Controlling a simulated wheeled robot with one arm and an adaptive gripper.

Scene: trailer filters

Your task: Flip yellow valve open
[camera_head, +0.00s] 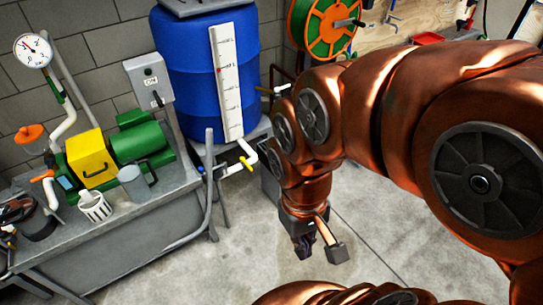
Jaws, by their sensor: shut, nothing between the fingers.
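A yellow valve handle (246,162) sits on a white pipe (236,169) at the foot of the blue tank (207,75). The handle slants, and its exact setting is too small to tell. My gripper (304,250) hangs pointing down over the floor, right of the valve and lower in the picture. It is apart from the valve, shut and empty. My copper-coloured arm comes in from the right and hides what is behind it.
A grey bench (140,245) on the left carries a green motor (137,143), a yellow box (91,158) and cups. Grey rails (211,180) stand left of the valve. A hose reel (322,25) is at the back. The concrete floor (250,255) below the valve is clear.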

